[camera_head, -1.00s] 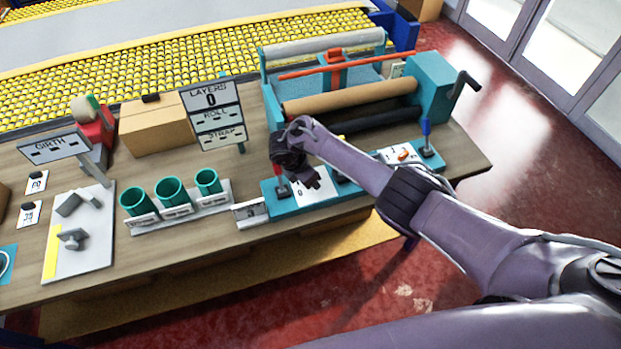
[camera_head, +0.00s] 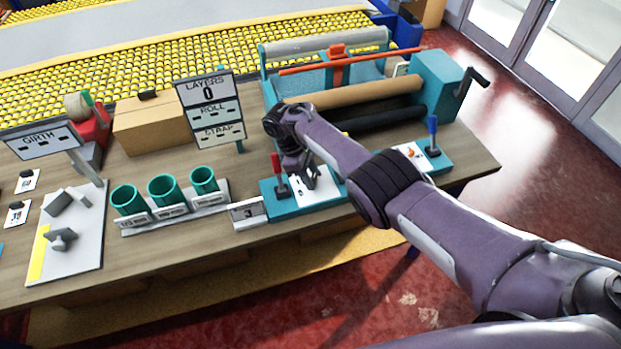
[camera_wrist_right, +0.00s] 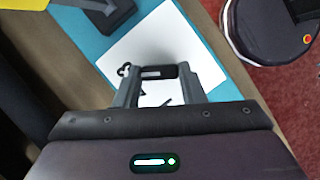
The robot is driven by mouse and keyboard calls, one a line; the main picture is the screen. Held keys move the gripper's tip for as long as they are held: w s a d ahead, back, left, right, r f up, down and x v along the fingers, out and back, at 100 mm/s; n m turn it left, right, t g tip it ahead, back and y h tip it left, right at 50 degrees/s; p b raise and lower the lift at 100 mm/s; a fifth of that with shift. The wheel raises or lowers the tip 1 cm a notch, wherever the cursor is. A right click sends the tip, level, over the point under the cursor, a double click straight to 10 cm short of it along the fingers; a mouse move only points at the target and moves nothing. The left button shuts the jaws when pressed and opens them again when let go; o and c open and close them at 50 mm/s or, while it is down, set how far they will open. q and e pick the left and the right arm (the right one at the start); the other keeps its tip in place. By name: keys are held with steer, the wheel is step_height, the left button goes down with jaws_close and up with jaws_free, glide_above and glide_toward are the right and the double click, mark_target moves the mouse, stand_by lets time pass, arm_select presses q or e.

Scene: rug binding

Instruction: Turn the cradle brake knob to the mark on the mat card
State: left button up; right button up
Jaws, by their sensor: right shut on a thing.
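My right gripper (camera_head: 309,182) is down over a white card (camera_head: 327,187) on the teal control strip, just right of the red lever. In the right wrist view, its fingers (camera_wrist_right: 158,88) are shut on a small dark knob (camera_wrist_right: 157,72) with a pale bar on its top. The knob stands on the white card (camera_wrist_right: 190,50), which bears black marks partly hidden by the fingers. Small white cards (camera_head: 27,183) lie at the far left of the bench, their print too small to read surely. My left gripper is not in view.
The red lever (camera_head: 278,170) stands close left of the gripper, the blue lever (camera_head: 433,135) at the strip's right end. Behind are the teal roll cradle (camera_head: 435,85) and the sign (camera_head: 212,110). Green cups (camera_head: 166,188) stand left.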

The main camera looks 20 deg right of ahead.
steer(key=shift+m+b, duration=0.3)
steer(key=shift+m, duration=0.2)
steer(key=shift+r, duration=0.1)
steer(key=o, duration=1)
steer(key=p+v, duration=0.1)
steer(key=v, duration=0.6)
steer(key=shift+w+d+r, duration=0.1)
steer(key=shift+w+r, duration=0.15)
steer(key=shift+r, duration=0.1)
